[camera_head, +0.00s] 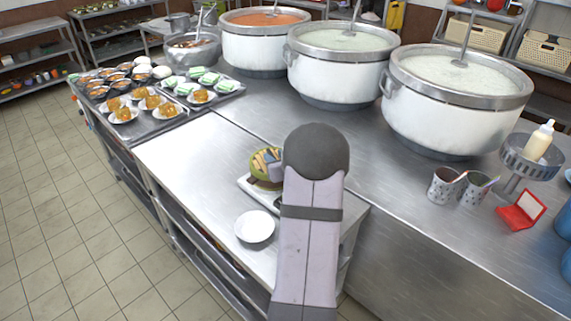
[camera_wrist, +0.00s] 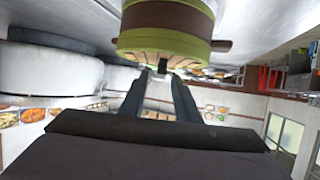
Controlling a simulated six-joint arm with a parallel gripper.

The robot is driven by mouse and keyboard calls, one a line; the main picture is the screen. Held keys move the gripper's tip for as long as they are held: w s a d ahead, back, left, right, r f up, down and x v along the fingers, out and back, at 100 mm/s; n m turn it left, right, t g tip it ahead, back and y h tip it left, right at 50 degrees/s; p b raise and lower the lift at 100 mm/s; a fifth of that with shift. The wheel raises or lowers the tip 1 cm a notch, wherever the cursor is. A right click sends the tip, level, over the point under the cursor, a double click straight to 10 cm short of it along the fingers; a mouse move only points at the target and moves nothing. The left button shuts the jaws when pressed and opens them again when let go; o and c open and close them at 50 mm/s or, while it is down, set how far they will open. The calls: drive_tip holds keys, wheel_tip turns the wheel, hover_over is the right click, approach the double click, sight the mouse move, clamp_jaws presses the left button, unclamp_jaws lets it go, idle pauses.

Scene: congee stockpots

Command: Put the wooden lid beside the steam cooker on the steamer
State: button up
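A small green and brown round steamer (camera_head: 262,182) stands near the right end of the white-topped counter, half hidden by my arm. A light wooden slatted piece (camera_head: 262,158), seemingly the lid, shows at its top; I cannot tell whether it rests there or is held. In the wrist view, which looks inverted, the green rim and brown band of the steamer (camera_wrist: 165,42) fill the top middle. My gripper (camera_wrist: 163,76) is right at it, fingers a little apart, with a small dark piece between the tips. Whether they touch it is unclear.
A pale tray (camera_head: 243,182) lies beside the steamer, and a white bowl (camera_head: 254,227) stands in front. Large stockpots (camera_head: 455,105) line the back. Plates of food (camera_head: 130,108) fill the left end. The middle of the white counter (camera_head: 195,155) is clear.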

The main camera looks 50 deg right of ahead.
drive_tip(key=v, duration=1)
drive_tip(key=shift+a, duration=0.15)
drive_tip(key=a+f+n+g+y, duration=0.1)
drive_tip(key=a+f+g, duration=0.2)
drive_tip(key=a, duration=0.6)
drive_tip(key=a+f+g+y, duration=0.1)
drive_tip(key=a+f+g, duration=0.25)
drive_tip(key=a, duration=0.55)
drive_tip(key=s+a+f+n+g+y, duration=0.1)
drive_tip(key=s+a+g, duration=0.2)
drive_tip(key=s+a, duration=0.4)
drive_tip(key=s+a+f+n+g+y, duration=0.2)
drive_tip(key=s+a, duration=0.5)
drive_tip(key=a, duration=0.5)
drive_tip(key=shift+s+f+g, duration=0.2)
drive_tip(key=shift+s+g, duration=0.1)
drive_tip(key=shift+g, duration=0.25)
